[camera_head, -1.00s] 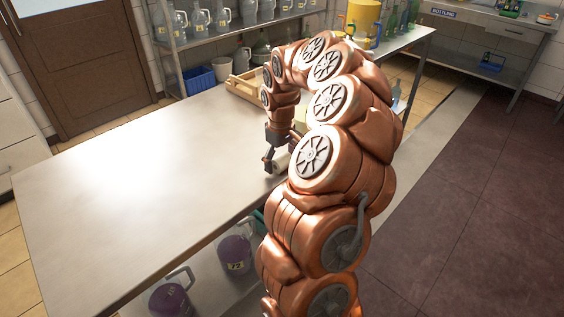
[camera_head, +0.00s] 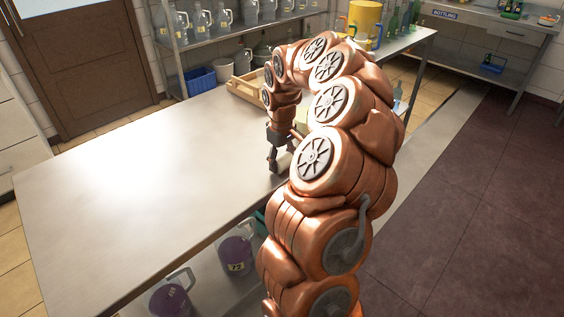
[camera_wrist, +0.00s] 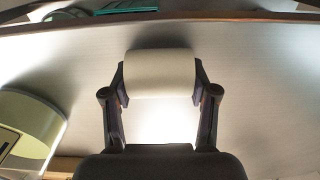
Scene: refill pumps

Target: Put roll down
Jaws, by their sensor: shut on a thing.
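The white roll (camera_wrist: 160,73) lies crosswise between the two fingertips of my gripper (camera_wrist: 160,84) in the wrist view. My gripper is shut on it, one finger at each end. In the head view my gripper (camera_head: 278,160) points down at the right edge of the steel table (camera_head: 130,180). A small part of the roll (camera_head: 285,160) shows beside the fingers, at or just above the tabletop. I cannot tell whether it touches the table. My arm hides the area to the right.
A wooden tray (camera_head: 247,88) stands at the table's back. A pale green-and-white object (camera_wrist: 28,130) is at the left in the wrist view. Purple jugs (camera_head: 236,254) stand on the shelf below the table. The table's left and middle are clear.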

